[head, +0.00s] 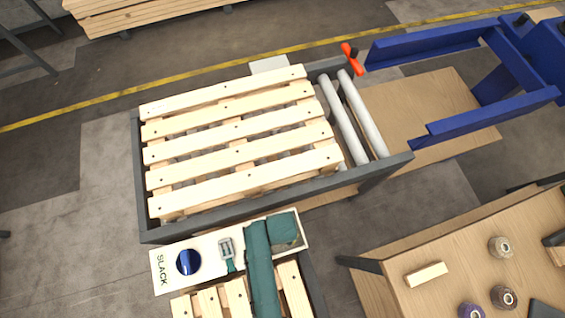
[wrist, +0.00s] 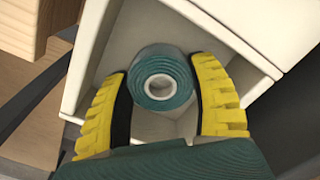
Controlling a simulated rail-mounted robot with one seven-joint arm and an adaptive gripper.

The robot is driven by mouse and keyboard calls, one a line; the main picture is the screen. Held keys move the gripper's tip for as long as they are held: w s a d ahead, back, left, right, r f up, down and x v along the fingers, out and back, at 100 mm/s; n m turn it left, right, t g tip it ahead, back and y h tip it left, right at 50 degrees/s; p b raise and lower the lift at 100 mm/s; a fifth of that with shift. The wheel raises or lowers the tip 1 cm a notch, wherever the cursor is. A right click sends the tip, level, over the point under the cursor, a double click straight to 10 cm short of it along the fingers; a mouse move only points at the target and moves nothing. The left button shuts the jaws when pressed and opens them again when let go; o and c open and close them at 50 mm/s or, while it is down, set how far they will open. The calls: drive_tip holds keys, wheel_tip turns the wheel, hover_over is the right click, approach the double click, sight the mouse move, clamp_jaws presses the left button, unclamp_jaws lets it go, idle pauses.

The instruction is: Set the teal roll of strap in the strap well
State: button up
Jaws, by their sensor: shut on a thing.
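The teal roll of strap (wrist: 178,68), with a white core, is between the two yellow fingers of my gripper (wrist: 160,72) in the wrist view. My gripper is shut on the roll. The roll is over or within the opening of the white-walled strap well (wrist: 232,42); I cannot tell whether it touches the floor of the well. In the head view my teal arm covers the gripper and roll, and most of the well at the right end of the white SLACK panel (head: 203,262).
The panel carries a blue disc (head: 188,262) and a grey buckle (head: 226,247). A slatted wooden pallet (head: 240,140) lies behind on the roller conveyor (head: 355,115). A wooden table (head: 450,258) at right holds several rolls and a wood block (head: 426,274).

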drive_tip(key=o, duration=1.2)
drive_tip(key=shift+f, duration=0.1)
wheel_tip(320, 180, up, 12)
drive_tip(key=p, duration=0.4)
drive_tip(key=w+d+r+n+t, duration=0.1)
drive_tip(key=w+r+t, duration=0.4)
drive_tip(key=r, duration=0.5)
drive_tip(key=w+r+n+t, duration=0.1)
drive_tip(key=w+r+t, duration=0.2)
drive_tip(key=w+r, duration=0.55)
drive_tip(key=w+d+r+n+t, duration=0.1)
drive_tip(key=w+r+t, duration=0.4)
drive_tip(key=r, duration=0.6)
drive_tip(key=s+d+r+t, duration=0.1)
drive_tip(key=r+t, duration=0.2)
drive_tip(key=r, duration=0.7)
drive_tip(key=s+d+r+n+t, duration=0.1)
drive_tip(key=s+d+r+t, duration=0.1)
drive_tip(key=r, duration=0.8)
drive_tip(key=s+d+r+n+t, duration=0.1)
drive_tip(key=r+t, duration=0.3)
drive_tip(key=r, duration=0.6)
drive_tip(key=shift+s+d, duration=0.3)
drive_tip(key=shift+s, duration=0.45)
